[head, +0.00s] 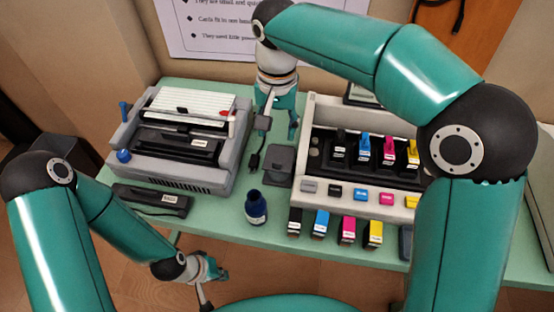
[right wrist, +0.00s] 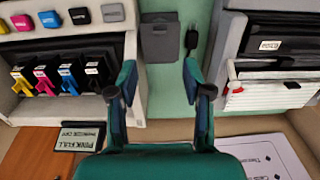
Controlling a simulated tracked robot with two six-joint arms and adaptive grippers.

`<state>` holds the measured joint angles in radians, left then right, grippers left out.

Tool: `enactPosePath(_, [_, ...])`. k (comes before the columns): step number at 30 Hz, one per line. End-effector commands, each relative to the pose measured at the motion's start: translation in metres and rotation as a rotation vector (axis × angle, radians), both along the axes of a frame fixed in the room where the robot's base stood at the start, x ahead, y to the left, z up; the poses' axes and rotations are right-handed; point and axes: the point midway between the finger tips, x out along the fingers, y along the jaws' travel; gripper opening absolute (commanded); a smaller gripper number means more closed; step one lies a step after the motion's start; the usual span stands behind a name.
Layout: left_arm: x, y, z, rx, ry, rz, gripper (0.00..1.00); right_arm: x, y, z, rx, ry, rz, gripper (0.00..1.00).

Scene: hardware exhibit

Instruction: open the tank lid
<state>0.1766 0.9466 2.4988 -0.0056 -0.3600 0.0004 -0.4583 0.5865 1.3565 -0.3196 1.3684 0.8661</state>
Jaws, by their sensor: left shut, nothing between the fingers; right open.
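The beige ink tank unit (head: 306,135) stands right of the table's middle, its front open, with black, blue, magenta and yellow tanks inside; it also shows in the right wrist view (right wrist: 141,60). A dark grey flat flap (head: 279,165) lies by its left side, also in the right wrist view (right wrist: 160,42); I cannot tell whether it is the tank lid. My right gripper (head: 278,115) is open and empty, pointing down behind the flap; its fingertips in the right wrist view (right wrist: 159,78) are apart, short of the flap. My left gripper (head: 214,276) is shut and empty, before the table's front edge.
A grey printer (head: 180,178) with paper stands at left. A dark blue bottle (head: 256,210), a black labelled block (head: 152,199) and several coloured cartridges (head: 347,231) sit near the front edge. A black cable plug (head: 255,160) lies left of the flap.

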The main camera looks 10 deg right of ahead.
Motion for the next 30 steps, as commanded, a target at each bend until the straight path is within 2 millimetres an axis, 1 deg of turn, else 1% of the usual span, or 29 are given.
enactPosePath(1, [0.000,0.000,-0.001,0.000,0.000,0.000,0.00,-0.001,-0.001,-0.013,-0.002,0.006,0.001,0.50])
enactPosePath(9, [0.000,0.000,-0.001,0.000,0.000,0.000,0.00,-0.001,0.000,-0.071,-0.002,0.006,0.001,0.50])
enactPosePath(15, [0.000,0.000,0.001,0.000,0.000,0.000,0.00,-0.001,0.000,-0.104,-0.002,0.004,0.000,0.50])
enactPosePath(18, [0.000,0.000,0.001,0.000,0.000,0.000,0.00,0.000,0.000,-0.113,-0.001,0.003,0.001,0.50])
enactPosePath(21, [0.000,0.000,0.001,0.000,0.000,0.000,0.00,0.000,0.000,-0.119,-0.001,0.001,0.001,0.50])
enactPosePath(30, [0.000,0.000,0.001,0.000,0.000,0.000,0.00,0.000,0.001,-0.121,0.000,0.001,0.001,0.50])
